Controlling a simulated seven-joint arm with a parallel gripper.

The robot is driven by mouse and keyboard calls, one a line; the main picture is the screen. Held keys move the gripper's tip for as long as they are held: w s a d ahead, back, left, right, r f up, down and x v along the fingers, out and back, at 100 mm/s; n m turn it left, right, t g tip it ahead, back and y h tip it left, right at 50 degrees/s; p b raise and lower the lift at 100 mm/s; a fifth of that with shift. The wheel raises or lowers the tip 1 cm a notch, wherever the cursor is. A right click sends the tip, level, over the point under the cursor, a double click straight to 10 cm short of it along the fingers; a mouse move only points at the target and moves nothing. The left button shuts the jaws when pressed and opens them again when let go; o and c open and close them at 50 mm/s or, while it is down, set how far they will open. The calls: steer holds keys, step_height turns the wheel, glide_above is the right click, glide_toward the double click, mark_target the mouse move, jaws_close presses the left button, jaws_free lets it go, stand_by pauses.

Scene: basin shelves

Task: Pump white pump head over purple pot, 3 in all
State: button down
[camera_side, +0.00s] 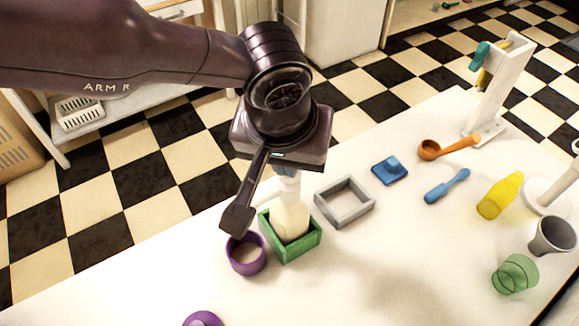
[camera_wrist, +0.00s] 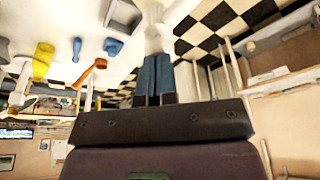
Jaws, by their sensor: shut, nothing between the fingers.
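A cream pump bottle (camera_side: 291,217) stands upright in a green square holder (camera_side: 304,245). My gripper (camera_side: 287,172) is shut and empty, pointing down right above the bottle. It hides most of the white pump head, and I cannot tell whether the fingers touch it. In the wrist view the blue fingers of my gripper (camera_wrist: 154,62) are together, with the white pump top (camera_wrist: 157,38) just past their tips. The purple pot (camera_side: 248,268) is open and stands left of the green holder; something pale shows inside it.
A purple lid (camera_side: 203,319) lies at the front edge. A grey square frame (camera_side: 345,203), blue lidded block (camera_side: 390,171), blue tool (camera_side: 447,186), orange scoop (camera_side: 450,147), yellow bottle (camera_side: 500,197), green cup (camera_side: 515,274) and grey cup (camera_side: 553,235) stand to the right. The front middle is clear.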

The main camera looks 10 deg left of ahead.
steer(key=shift+r, duration=3.55)
